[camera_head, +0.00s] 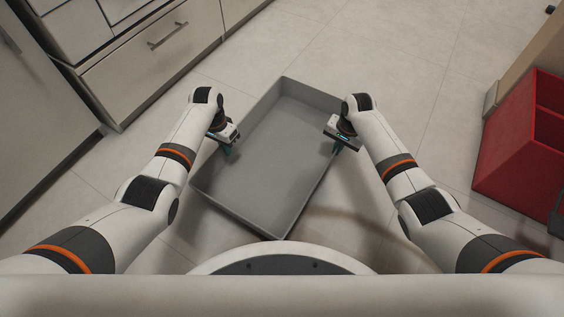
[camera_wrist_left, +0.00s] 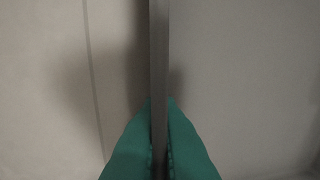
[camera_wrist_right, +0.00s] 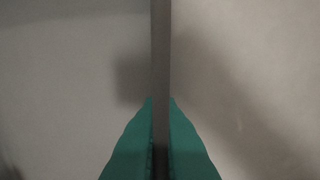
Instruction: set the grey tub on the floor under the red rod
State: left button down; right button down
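The grey tub (camera_head: 262,160) is a shallow, empty rectangular tub in the middle of the head view, in front of my body. My left gripper (camera_head: 229,148) is at its left wall and my right gripper (camera_head: 336,147) is at its right wall. In the left wrist view the green fingers (camera_wrist_left: 160,140) close on both sides of the tub's thin wall (camera_wrist_left: 159,60). In the right wrist view the green fingers (camera_wrist_right: 161,140) likewise pinch the opposite wall (camera_wrist_right: 160,60). Shadows on the floor suggest the tub is raised, but its height is unclear. No red rod shows in any view.
Pale cabinets with drawers (camera_head: 150,50) stand at the upper left. A red bin with compartments (camera_head: 515,150) stands at the right, beside a tan panel (camera_head: 530,60). The tiled floor (camera_head: 380,55) beyond the tub is clear.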

pick_arm(q)
jog(key=shift+f, duration=0.45)
pick_arm(e)
jog(key=shift+d+f, duration=0.1)
jog(key=shift+f, duration=0.35)
pick_arm(q)
jog(key=c, duration=2.1)
grip_release()
jog(key=shift+f+b, duration=0.1)
jog(key=shift+b, duration=0.3)
pick_arm(e)
jog(key=c, duration=2.1)
grip_release()
jog(key=shift+f, duration=0.15)
pick_arm(q)
jog(key=o, duration=0.5)
pick_arm(e)
jog(key=o, duration=0.5)
jog(key=shift+r, duration=0.25)
pick_arm(q)
jog(key=r, duration=0.8)
jog(key=a+r, duration=0.1)
jog(key=r, duration=0.3)
jog(key=shift+w, duration=0.35)
pick_arm(e)
jog(key=r, duration=0.8)
jog(key=d+r, duration=0.1)
jog(key=r, duration=0.2)
jog(key=shift+s+r, duration=0.35)
jog(key=shift+r, duration=0.05)
